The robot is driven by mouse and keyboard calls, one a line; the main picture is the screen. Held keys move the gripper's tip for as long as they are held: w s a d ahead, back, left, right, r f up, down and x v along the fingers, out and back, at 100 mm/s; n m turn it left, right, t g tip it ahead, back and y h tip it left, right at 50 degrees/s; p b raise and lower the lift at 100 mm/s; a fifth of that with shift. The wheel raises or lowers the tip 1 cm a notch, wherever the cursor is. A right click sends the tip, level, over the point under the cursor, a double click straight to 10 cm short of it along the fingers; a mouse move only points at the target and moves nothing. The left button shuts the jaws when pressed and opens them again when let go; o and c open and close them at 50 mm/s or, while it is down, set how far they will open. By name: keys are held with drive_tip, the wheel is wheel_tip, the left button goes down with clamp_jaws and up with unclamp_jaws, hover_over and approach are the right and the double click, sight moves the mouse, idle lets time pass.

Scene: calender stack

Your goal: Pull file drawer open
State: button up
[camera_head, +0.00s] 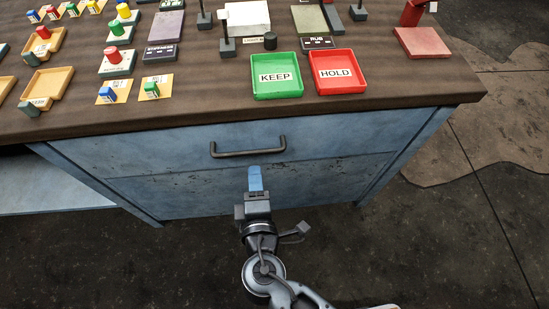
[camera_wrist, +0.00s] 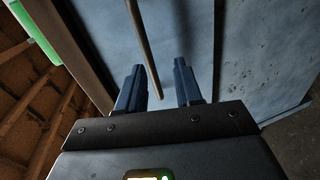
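The file drawer (camera_head: 180,148) is the upper blue panel of the desk, below the brown top. Its front looks flush with the cabinet, so it appears shut. A dark bar handle (camera_head: 248,152) is fixed across its middle. My gripper (camera_head: 255,172) is just below the handle in the head view, blue fingers pointing at the drawer. In the wrist view my gripper (camera_wrist: 160,80) is open, with the handle (camera_wrist: 143,40) running lengthwise in the gap, nearer the left finger. I cannot tell whether the fingertips reach around the bar. The drawer front (camera_wrist: 188,35) lies beyond.
The desk top (camera_head: 200,114) overhangs the drawer. On it stand a green KEEP tray (camera_head: 277,92), a red HOLD tray (camera_head: 337,87) and many small stamps and blocks. The lower cabinet panel (camera_head: 200,198) is closed. Dark floor (camera_head: 440,250) is clear at right.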

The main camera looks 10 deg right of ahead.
sight(250, 151)
drive_tip(key=w, duration=0.8)
drive_tip(key=shift+a+p, duration=0.15)
drive_tip(key=shift+p, duration=0.15)
clamp_jaws()
drive_tip(key=shift+f, duration=0.1)
idle(0.3)
